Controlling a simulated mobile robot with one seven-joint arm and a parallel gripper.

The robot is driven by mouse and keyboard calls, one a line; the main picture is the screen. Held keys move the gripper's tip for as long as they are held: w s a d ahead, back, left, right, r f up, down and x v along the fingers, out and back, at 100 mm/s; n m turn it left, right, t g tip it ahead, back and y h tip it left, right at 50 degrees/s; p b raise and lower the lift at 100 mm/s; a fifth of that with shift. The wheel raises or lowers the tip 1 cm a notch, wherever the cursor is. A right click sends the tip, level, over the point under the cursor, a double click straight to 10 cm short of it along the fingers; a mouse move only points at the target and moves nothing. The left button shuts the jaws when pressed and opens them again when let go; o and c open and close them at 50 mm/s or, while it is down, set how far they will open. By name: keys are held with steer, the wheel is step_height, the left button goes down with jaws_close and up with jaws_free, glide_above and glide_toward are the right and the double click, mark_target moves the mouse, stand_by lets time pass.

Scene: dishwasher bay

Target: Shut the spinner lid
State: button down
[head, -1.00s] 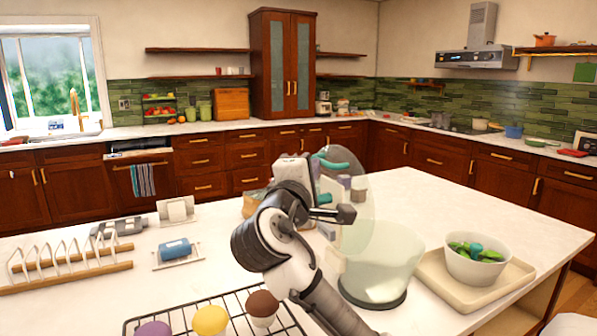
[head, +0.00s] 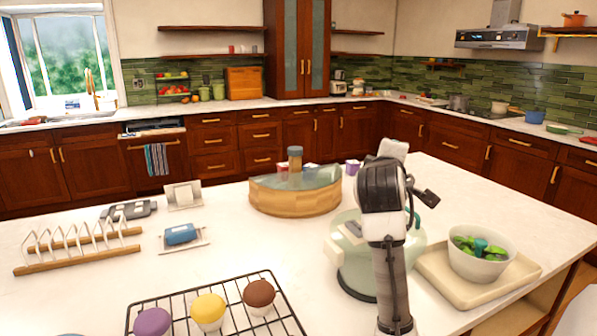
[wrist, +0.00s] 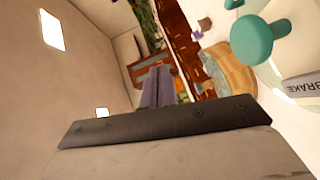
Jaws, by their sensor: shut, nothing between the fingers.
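The salad spinner (head: 350,262) is a pale green bowl on a dark base on the island, partly hidden behind my arm. Its lid is no longer upright and lies low over the bowl; whether it is fully seated is hidden. My gripper (head: 430,198) is above the spinner's right side, pointing right. Its fingers (wrist: 160,87) are shut and empty, apart from the knob.
A tray with a white bowl of greens (head: 480,262) stands right of the spinner. A round wooden box (head: 293,198) is behind it to the left. A cooling rack (head: 270,310) with cupcakes is at front left. Clear counter lies left of the spinner.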

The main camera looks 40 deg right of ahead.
mark_target(411, 212)
steer(key=d+f, duration=0.2)
steer(key=f, duration=0.1)
steer(key=s+d+f+m+y, duration=0.1)
steer(key=d+f, duration=0.2)
steer(key=d+f+y, duration=0.1)
steer(key=d+f, duration=0.1)
steer(key=f, duration=0.1)
steer(key=shift+s+d+f+m+b, duration=0.35)
steer(key=shift+s+f+m+b, duration=0.05)
steer(key=shift+s+d+f, duration=0.1)
steer(key=shift+d+f, duration=0.15)
steer(key=shift+f, duration=0.4)
